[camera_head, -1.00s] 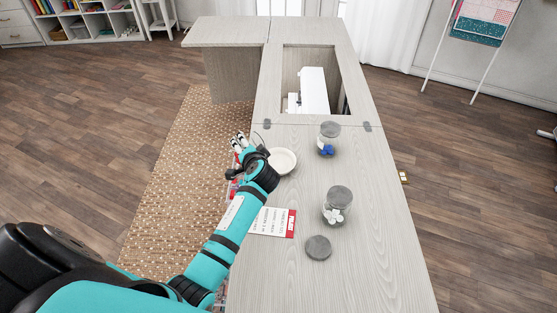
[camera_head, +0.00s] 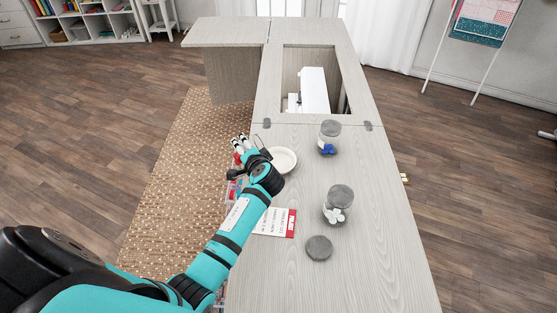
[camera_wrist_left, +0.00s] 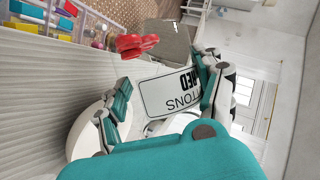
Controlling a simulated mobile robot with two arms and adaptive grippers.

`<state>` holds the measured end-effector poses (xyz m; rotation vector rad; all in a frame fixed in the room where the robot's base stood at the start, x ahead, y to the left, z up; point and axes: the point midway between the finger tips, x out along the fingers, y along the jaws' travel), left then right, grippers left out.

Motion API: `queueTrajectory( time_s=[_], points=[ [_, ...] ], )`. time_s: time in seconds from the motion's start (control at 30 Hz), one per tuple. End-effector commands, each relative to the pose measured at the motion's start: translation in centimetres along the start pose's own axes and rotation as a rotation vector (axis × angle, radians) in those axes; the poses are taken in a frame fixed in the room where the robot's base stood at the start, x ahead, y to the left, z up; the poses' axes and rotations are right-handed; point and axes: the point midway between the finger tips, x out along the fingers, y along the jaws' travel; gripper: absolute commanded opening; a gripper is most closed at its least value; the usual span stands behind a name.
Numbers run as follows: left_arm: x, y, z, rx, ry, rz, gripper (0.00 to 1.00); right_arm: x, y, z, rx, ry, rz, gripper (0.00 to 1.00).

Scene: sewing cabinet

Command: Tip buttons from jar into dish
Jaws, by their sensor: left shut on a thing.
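A white dish (camera_head: 286,159) lies on the cabinet top. It also shows, partly hidden by a finger, in the left wrist view (camera_wrist_left: 84,136). My left gripper (camera_head: 246,148) is just left of it, near the cabinet's edge. In the wrist view its fingers (camera_wrist_left: 162,92) are shut on a clear jar with a white label (camera_wrist_left: 168,95), whose letters appear upside down. Red buttons (camera_wrist_left: 136,45) are clustered at the jar's far end. The jar's mouth is hidden, and I see no buttons in the visible part of the dish. My right gripper is not in view.
A lidded jar of blue buttons (camera_head: 329,139) stands right of the dish. A lidded jar of white buttons (camera_head: 337,206) stands nearer, with a loose grey lid (camera_head: 319,248) beside it. A red and white card (camera_head: 276,222) lies near my arm. The right of the cabinet top is clear.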

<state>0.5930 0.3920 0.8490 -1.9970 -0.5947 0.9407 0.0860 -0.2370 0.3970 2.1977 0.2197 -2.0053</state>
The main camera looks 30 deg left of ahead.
Motion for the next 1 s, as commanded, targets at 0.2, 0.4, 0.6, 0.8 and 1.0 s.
queueTrajectory(
  time_s=[0.2, 0.4, 0.6, 0.8, 1.0],
  points=[
    [0.2, 0.3, 0.1, 0.027, -0.006, -0.013, 0.3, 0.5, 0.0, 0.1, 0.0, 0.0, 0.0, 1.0],
    [0.2, 0.4, 0.2, 0.05, -0.013, -0.023, 0.3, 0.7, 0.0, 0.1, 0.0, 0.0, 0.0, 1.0],
    [0.3, 0.5, 0.2, 0.075, -0.021, -0.033, 0.3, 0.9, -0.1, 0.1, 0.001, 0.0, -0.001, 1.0],
    [0.3, 0.6, 0.2, 0.099, -0.027, -0.043, 0.3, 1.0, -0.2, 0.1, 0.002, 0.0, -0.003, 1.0],
    [0.3, 0.6, 0.2, 0.123, -0.034, -0.053, 0.3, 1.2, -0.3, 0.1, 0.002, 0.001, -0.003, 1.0]
  ],
)
